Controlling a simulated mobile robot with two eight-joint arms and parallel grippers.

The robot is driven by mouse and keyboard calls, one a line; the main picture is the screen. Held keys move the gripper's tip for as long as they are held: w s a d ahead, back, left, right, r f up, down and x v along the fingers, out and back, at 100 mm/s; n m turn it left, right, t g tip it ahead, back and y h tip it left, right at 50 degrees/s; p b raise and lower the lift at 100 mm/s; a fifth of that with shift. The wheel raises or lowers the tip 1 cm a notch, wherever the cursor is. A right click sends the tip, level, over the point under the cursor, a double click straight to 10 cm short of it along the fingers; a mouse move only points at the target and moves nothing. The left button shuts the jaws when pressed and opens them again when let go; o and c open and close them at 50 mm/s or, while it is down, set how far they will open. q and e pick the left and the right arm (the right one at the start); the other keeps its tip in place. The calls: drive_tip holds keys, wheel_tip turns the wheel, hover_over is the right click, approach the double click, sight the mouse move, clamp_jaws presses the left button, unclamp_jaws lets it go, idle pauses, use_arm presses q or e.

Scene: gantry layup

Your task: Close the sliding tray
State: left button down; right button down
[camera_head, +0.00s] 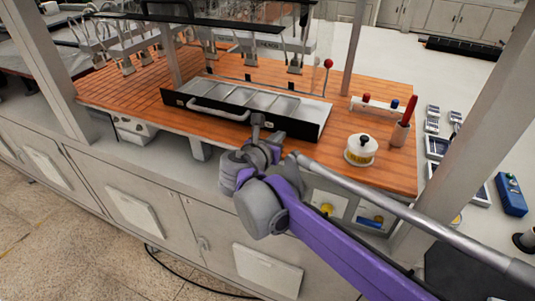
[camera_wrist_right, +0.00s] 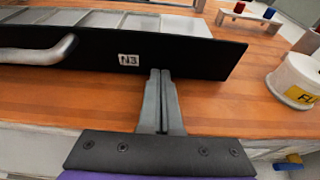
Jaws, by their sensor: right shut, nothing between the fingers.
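The sliding tray (camera_head: 314,129) is a long black-fronted tray with several grey metal compartments, on the wooden worktop (camera_head: 375,172). A pale bar handle (camera_head: 219,112) is on the left part of its front; the handle also shows at the left in the right wrist view (camera_wrist_right: 42,52). In that view the black front (camera_wrist_right: 205,64) bears a label "N3". My right gripper (camera_wrist_right: 160,74) is shut and empty, its fingertips at the lower edge of the front, just right of the label's left edge. I cannot tell whether they touch it. My left gripper is not in view.
A white tub with a yellow label (camera_head: 361,149) stands right of the tray, near the front edge; it also shows in the right wrist view (camera_wrist_right: 297,80). Behind it are a small rack (camera_head: 377,108) and a cup with a red tool (camera_head: 400,133). Posts frame the bench.

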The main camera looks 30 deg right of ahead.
drive_tip(key=w+d, duration=0.1)
drive_tip(key=d, duration=0.1)
drive_tip(key=w+d, duration=0.4)
drive_tip(key=shift+d, duration=0.2)
drive_tip(key=shift+w+d, duration=0.15)
drive_tip(key=shift+d, duration=0.05)
drive_tip(key=shift+r, duration=0.1)
drive_tip(key=shift+a, duration=0.1)
